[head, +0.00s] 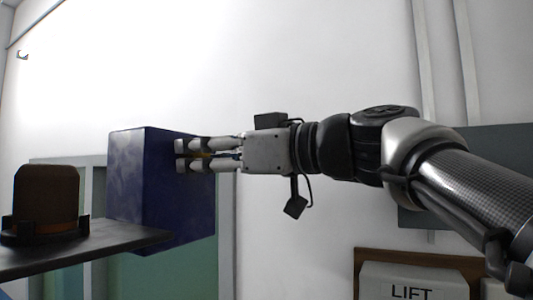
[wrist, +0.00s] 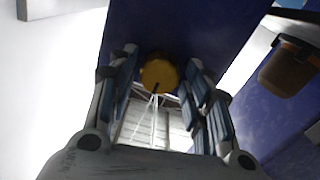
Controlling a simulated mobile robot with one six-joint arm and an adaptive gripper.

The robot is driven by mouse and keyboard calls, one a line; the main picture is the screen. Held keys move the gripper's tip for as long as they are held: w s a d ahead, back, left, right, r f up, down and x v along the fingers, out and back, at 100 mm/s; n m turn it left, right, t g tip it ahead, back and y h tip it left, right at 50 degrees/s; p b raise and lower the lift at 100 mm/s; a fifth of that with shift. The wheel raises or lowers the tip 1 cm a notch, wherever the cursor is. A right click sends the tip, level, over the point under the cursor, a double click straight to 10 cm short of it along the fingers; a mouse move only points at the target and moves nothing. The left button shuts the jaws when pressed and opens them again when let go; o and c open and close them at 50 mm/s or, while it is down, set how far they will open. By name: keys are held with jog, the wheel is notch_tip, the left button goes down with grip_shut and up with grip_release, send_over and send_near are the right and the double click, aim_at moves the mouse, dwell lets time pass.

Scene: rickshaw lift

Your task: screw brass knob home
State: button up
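The round brass knob (wrist: 158,75) sits on the blue box and shows between my gripper's fingers in the wrist view, with a dark mark at its lower edge. In the head view only a yellowish sliver of it shows between the fingers. My gripper (head: 180,154) reaches in from the right, its fingers level and overlapping the right side of the blue box (head: 140,180). Contact at the pads is partly hidden.
A brown hat-like object (head: 47,195) with an orange band stands on a dark shelf (head: 100,250) left of the box. A container labelled LIFT (head: 415,280) is at the lower right. A white wall (head: 300,60) is behind; the space above the arm is clear.

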jog(key=c, duration=0.8)
jog(key=shift+o, duration=0.2)
jog(key=shift+m, duration=0.3)
